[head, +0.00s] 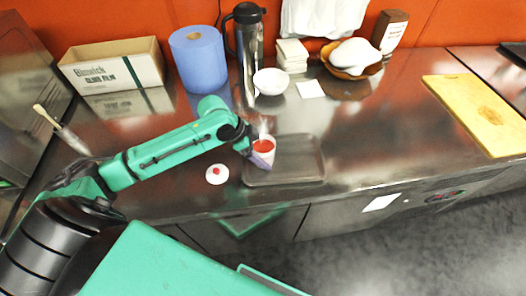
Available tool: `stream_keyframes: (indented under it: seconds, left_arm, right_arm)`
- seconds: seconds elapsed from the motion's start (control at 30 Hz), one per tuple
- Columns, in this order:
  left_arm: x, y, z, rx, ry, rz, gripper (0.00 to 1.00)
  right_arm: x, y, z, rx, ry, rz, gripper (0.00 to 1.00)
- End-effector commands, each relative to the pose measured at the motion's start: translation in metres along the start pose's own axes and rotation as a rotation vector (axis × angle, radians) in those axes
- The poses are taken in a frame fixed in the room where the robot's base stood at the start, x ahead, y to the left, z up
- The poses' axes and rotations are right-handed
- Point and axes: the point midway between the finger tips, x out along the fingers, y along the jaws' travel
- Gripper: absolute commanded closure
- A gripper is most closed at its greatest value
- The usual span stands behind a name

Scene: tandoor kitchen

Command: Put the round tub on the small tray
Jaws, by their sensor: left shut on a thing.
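The round tub (265,147) is white with red contents showing at its open top. My left gripper (259,150) reaches in from the left and is shut on the tub, which looks upright. The tub appears over the left part of the small tray (297,172), a dark, shallow, rectangular tray on the steel counter. I cannot tell whether the tub touches the tray. My gripper hides part of the tub's side. My right gripper is not in view.
A small white disc with a red centre (217,175) lies left of the tray. Behind stand a cardboard box (112,72), blue roll (199,62), flask (248,45) and white bowl (271,82). A yellow board (470,100) lies right. The counter right of the tray is clear.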

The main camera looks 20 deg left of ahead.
Motion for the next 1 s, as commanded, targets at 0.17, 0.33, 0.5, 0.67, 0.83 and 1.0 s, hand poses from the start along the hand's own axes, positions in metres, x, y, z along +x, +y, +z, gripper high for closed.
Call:
stream_keyframes:
  seconds: [0.17, 0.33, 0.5, 0.67, 0.83, 1.0]
  left_arm:
    - [0.000, 0.000, 0.001, -0.001, -0.002, 0.001, 0.03]
    - [0.000, 0.000, 0.000, -0.001, -0.002, 0.001, 0.00]
    - [-0.005, -0.001, 0.001, -0.002, -0.001, 0.000, 0.00]
    - [-0.028, -0.001, 0.001, -0.001, -0.003, -0.002, 0.00]
    - [-0.064, 0.000, 0.001, 0.001, -0.006, -0.002, 0.00]
    - [-0.099, -0.001, 0.003, -0.003, -0.008, -0.001, 0.00]
  right_arm:
    - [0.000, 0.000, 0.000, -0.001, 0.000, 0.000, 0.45]
    - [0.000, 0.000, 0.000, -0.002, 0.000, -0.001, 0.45]
    - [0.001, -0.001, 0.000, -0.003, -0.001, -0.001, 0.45]
    - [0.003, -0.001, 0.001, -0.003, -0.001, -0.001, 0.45]
    - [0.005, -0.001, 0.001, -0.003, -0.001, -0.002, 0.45]
    - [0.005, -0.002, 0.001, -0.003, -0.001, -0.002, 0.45]
